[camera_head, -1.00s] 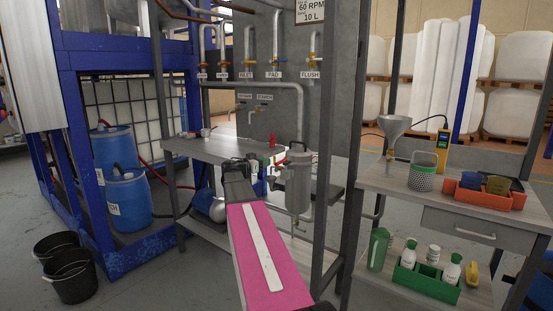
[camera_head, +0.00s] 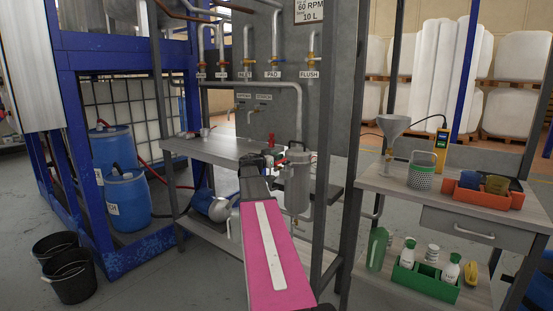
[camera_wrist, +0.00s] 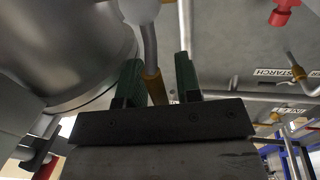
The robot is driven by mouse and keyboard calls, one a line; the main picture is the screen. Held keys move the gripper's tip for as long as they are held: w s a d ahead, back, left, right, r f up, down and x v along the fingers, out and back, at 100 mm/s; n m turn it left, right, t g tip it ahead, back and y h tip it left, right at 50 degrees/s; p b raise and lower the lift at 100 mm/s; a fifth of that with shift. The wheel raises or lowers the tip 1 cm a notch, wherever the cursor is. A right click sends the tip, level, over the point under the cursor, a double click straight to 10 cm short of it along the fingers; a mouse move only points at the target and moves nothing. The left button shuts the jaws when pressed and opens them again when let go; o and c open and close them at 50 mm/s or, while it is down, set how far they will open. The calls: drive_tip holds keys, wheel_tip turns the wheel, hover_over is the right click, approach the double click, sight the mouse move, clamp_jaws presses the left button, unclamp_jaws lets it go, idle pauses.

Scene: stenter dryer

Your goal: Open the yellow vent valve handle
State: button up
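My gripper (camera_wrist: 158,70) shows two dark green fingers in the wrist view, set apart. An amber-yellow piece (camera_wrist: 155,86) at the end of a thin grey rod or pipe shows in the gap, with space to the right finger. I cannot tell whether it is the vent valve handle or how it is turned. The steel vessel (camera_wrist: 65,40) fills the left of the wrist view, close to the left finger. In the head view my gripper (camera_head: 270,157) is beside the upper left of the steel vessel (camera_head: 297,185), and my arm hides part of the area.
A red item (camera_wrist: 285,12) shows in the upper right of the wrist view.

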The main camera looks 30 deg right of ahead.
clamp_jaws()
drive_tip(key=shift+w, duration=0.1)
drive_tip(key=w+a+f+n+t+h, duration=0.1)
drive_tip(key=w+n, duration=0.4)
drive_tip(key=n, duration=0.8)
drive_tip(key=shift+w+a+f+n+t+h, duration=0.25)
drive_tip(key=shift+a+f+t, duration=0.45)
drive_tip(key=shift+f, duration=0.4)
drive_tip(key=shift+o, duration=1.5)
unclamp_jaws()
